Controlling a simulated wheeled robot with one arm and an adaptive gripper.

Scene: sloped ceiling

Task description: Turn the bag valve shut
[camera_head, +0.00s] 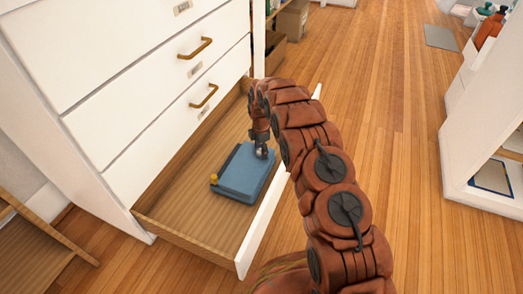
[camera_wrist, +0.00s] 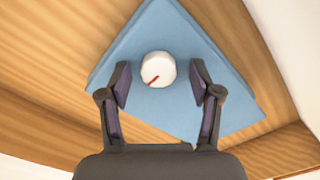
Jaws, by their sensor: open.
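A flat blue bag (camera_head: 242,175) lies on the wooden floor of an open drawer in the head view. In the wrist view the blue bag (camera_wrist: 185,35) carries a round white valve (camera_wrist: 158,69) with a red line pointing to the lower left. My gripper (camera_wrist: 160,85) is open, with one finger on each side of the valve and space between them and it. In the head view my gripper (camera_head: 261,150) is above the bag's far right part and hides the valve. Whether the fingers touch the bag, I cannot tell.
The open drawer (camera_head: 180,237) has a white front (camera_head: 265,220) close to my arm. A white cabinet with closed drawers (camera_head: 150,70) rises behind it. A small yellow knob (camera_head: 214,179) is at the bag's left edge. Wooden floor on the right is clear up to a white shelf (camera_head: 470,130).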

